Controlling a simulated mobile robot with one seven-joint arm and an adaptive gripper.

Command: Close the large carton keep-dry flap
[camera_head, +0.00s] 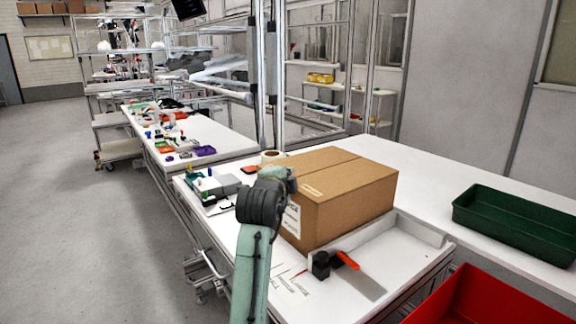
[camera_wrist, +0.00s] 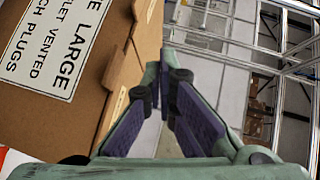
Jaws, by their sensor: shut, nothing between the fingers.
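The large brown carton (camera_head: 350,205) stands on the white bench in the head view, with a seam across its top. In the wrist view the carton (camera_wrist: 100,22) fills the left side, with a white label (camera_wrist: 50,45) reading LARGE, VENTED and PLUGS. A cardboard edge (camera_wrist: 121,85), which may be the flap, stands out from the carton just left of my fingers. I cannot tell how far it is open. My gripper (camera_wrist: 167,75) is shut and empty beside the carton. In the head view my arm hides the fingers at the carton's left end.
A tape roll (camera_head: 270,157) and small grey boxes (camera_head: 215,186) lie left of the carton. A scraper with an orange part (camera_head: 347,260) lies in front. A green tray (camera_head: 515,220) and a red bin (camera_head: 490,300) are at right. Floor shows beyond my fingers.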

